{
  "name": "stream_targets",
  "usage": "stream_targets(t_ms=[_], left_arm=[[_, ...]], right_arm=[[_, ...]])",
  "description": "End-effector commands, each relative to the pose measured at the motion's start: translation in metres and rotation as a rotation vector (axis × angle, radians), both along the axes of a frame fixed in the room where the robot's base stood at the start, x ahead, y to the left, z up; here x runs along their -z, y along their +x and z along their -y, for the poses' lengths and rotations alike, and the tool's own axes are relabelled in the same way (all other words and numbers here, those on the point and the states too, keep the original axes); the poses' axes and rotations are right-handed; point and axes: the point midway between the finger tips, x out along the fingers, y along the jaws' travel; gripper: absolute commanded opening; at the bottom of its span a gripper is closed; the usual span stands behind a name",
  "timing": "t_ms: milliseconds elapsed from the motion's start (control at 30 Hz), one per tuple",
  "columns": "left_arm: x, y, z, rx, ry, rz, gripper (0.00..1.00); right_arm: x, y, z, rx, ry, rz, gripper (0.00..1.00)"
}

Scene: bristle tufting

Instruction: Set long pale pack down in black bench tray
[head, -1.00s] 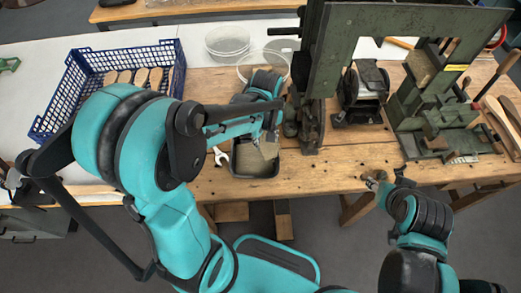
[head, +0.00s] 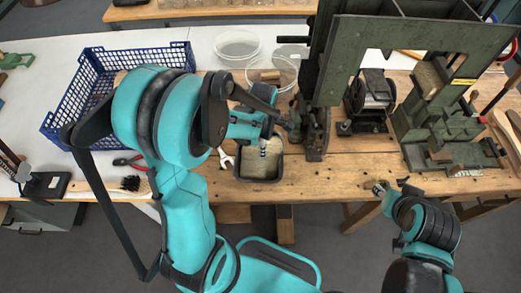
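The black bench tray (head: 239,171) stands near the front edge of the wooden bench. Pale packed material (head: 260,170) lies in it, and a slanting pale piece beside the fingers looks like the long pale pack (head: 258,151); its far end is hidden by my arm. My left gripper (head: 265,149) points down over the back of the tray, by this pale piece. The view is too small to tell whether its fingers are closed on the piece. My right gripper (head: 379,188) is off the bench's front edge, away from the tray, its finger gap unclear.
A blue crate (head: 62,112) stands at the left, partly behind my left arm. Clear round bowls (head: 238,43) stand behind the tray. A wrench (head: 226,158) lies left of the tray. Green machines (head: 440,125) fill the right; bare bench lies between them and the front edge.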

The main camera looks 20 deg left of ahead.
Motion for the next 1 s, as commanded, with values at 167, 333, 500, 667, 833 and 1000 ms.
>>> stream_targets(t_ms=[167,333,500,667,833,1000], left_arm=[[0.020,0.026,-0.017,-0.001,0.000,0.000,0.05],[0.026,0.032,-0.022,0.002,0.000,0.000,0.05],[0.050,0.032,-0.022,0.002,0.000,0.000,0.05],[0.065,0.032,-0.022,0.002,0.000,0.000,0.05],[0.063,0.032,-0.022,0.002,0.000,0.000,0.05],[0.068,0.032,-0.022,0.002,0.000,0.000,0.05]], right_arm=[[0.012,0.000,0.000,0.000,0.000,0.000,0.40],[0.014,0.000,0.000,0.000,0.000,0.000,0.40],[0.026,0.000,0.000,0.000,0.000,0.000,0.40],[0.032,0.000,0.000,0.000,0.000,0.000,0.40],[0.030,0.000,0.000,0.000,0.000,0.000,0.40],[0.035,0.000,0.000,0.000,0.000,0.000,0.40]])
